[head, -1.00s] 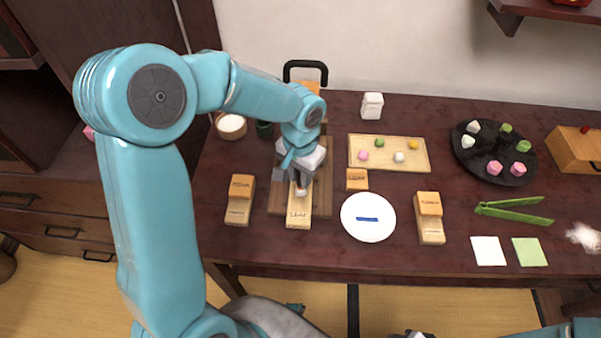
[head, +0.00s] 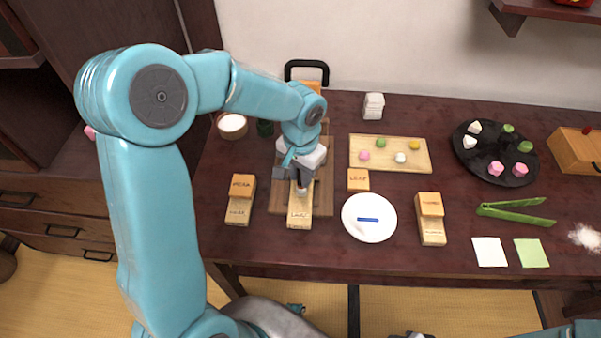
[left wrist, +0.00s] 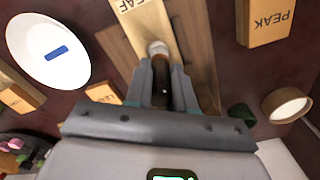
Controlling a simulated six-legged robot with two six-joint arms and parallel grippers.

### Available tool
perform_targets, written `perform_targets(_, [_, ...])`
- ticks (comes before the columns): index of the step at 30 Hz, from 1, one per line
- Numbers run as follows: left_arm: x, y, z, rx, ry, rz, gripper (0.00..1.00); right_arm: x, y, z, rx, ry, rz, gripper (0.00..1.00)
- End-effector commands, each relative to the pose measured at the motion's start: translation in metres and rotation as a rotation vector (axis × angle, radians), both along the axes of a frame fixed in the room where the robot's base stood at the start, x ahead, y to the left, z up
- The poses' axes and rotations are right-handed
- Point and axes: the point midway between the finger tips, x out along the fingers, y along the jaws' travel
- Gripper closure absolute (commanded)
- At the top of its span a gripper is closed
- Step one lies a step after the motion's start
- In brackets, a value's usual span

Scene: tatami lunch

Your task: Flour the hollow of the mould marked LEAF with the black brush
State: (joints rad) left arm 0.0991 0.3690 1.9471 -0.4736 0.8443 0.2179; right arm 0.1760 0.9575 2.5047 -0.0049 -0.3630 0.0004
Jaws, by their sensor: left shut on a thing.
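The mould marked LEAF (head: 299,216) lies on a brown wooden board, and its near end and lettering show. It also shows in the left wrist view (left wrist: 147,24). My left gripper (head: 301,180) is over the far part of this mould. In the left wrist view its fingers (left wrist: 161,92) are shut on the black brush (left wrist: 159,72), which has a dark handle and a pale tip. The tip is at the mould's surface; I cannot tell whether it touches. The hollow is hidden by the brush and gripper. My right gripper is not clearly seen.
A bowl of white flour (head: 232,126) stands at the back left beside a dark green cup (head: 265,128). The PEAK mould (head: 240,211) is left of the board (head: 323,199). A loose LEAF block (head: 358,181) and a white plate (head: 369,231) are to the right.

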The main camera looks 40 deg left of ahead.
Motion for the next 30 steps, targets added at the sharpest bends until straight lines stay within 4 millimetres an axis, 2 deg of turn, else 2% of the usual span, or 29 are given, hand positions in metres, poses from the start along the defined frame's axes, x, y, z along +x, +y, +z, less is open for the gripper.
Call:
perform_targets(14, [-0.0052,-0.0050,0.0004,0.000,0.000,0.000,1.00,-0.0001,0.0000,-0.0035,0.000,0.000,0.000,0.57])
perform_targets(30, [-0.0015,-0.0031,-0.0005,0.000,0.000,0.001,1.00,0.0000,0.0000,-0.0044,0.000,0.000,0.000,0.57])
